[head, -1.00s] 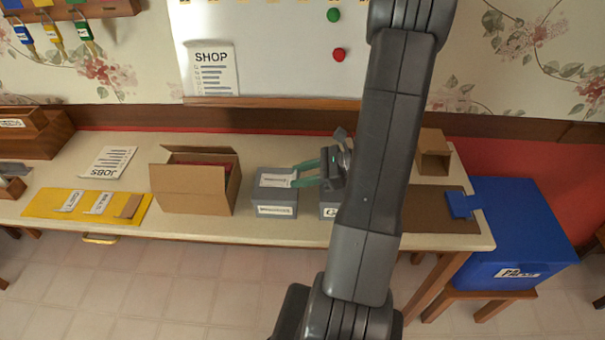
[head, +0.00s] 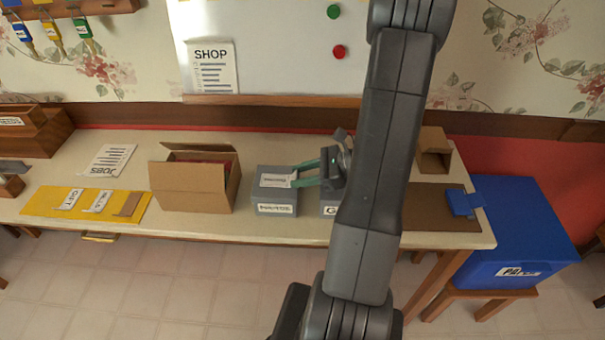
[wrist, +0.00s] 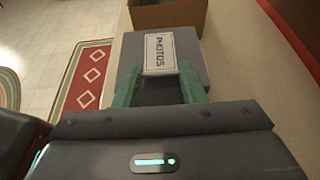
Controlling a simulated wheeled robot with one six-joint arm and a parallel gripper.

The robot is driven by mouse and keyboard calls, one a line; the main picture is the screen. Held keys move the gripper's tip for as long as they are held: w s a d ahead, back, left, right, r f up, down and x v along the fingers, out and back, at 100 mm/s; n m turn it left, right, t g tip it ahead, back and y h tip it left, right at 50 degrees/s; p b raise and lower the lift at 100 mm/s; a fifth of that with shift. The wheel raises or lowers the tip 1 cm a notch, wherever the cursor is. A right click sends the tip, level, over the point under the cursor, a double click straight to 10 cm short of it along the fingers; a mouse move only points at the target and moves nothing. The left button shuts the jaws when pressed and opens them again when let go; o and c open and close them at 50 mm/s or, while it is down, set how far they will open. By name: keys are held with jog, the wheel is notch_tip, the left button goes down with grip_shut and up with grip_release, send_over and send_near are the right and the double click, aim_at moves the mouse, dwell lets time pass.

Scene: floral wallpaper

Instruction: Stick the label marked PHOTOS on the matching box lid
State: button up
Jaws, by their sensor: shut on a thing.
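A grey box (head: 262,195) stands on the table, with a white label on its front too blurred to read. My gripper (head: 297,176) reaches over its lid from the right with green fingers. In the wrist view my gripper (wrist: 158,88) is shut on the white PHOTOS label (wrist: 160,52), gripping its near end. The label lies over the grey lid (wrist: 193,60), face up and roughly in line with it; I cannot tell whether it touches. A second grey box (head: 328,208), its front label starting with G, is partly hidden behind my arm.
An open cardboard box (head: 190,195) stands just left of the grey box. A yellow mat (head: 42,205) with other labels lies further left. A brown mat (head: 440,215), a small cardboard box (head: 432,150) and a blue bin (head: 530,225) are at the right.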

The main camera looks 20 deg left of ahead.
dwell(0.4)
jog(key=o, duration=1.7)
jog(key=shift+p+v, duration=1.45)
jog(key=shift+v, duration=2.05)
jog(key=shift+f, duration=0.15)
jog(key=b+x, duration=0.2)
jog(key=x, duration=0.5)
jog(key=shift+b, duration=0.4)
